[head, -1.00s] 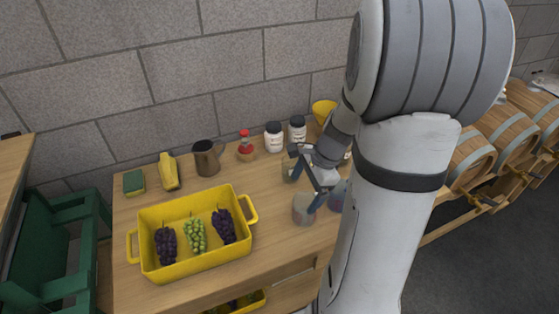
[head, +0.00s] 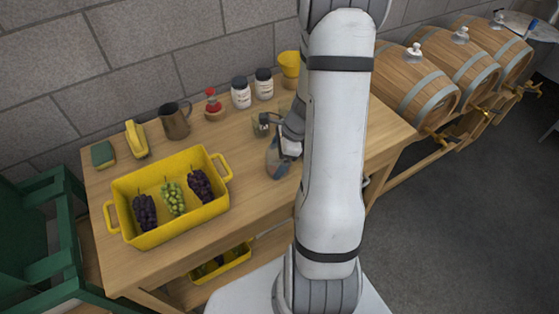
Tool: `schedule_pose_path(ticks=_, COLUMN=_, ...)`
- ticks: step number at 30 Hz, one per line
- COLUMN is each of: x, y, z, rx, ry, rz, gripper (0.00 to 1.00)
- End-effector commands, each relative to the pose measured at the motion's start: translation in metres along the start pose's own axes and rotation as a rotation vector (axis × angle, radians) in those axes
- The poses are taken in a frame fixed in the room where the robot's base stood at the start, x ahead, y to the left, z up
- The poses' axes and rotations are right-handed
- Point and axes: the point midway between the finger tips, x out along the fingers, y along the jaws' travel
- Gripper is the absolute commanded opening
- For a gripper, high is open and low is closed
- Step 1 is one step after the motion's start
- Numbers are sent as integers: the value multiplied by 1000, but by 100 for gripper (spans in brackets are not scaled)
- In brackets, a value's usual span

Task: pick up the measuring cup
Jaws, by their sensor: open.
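My arm hides the table to the right of the cup.
A yellow crate (head: 172,227) with bunches of grapes stands at the front left. A metal jug (head: 175,121), red-capped bottle (head: 214,105), jars (head: 241,93), yellow funnel (head: 289,66), yellow brush (head: 136,139) and sponge (head: 103,154) line the back. Barrels (head: 412,83) stand right.

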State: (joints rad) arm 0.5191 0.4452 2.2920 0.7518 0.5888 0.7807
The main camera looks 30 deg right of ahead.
Motion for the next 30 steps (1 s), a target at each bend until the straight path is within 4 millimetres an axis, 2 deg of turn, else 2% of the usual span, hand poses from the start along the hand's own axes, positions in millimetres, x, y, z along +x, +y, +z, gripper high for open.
schedule_pose_path(ticks=5, x=0, y=0, z=0, rx=0, ry=0, rz=0, gripper=90)
schedule_pose_path(ticks=22, x=-1, y=0, z=0, rx=1, ry=0, rz=-1, gripper=43)
schedule_pose_path(ticks=30, x=-4, y=0, z=1, rx=2, ry=-1, rz=-2, gripper=42)
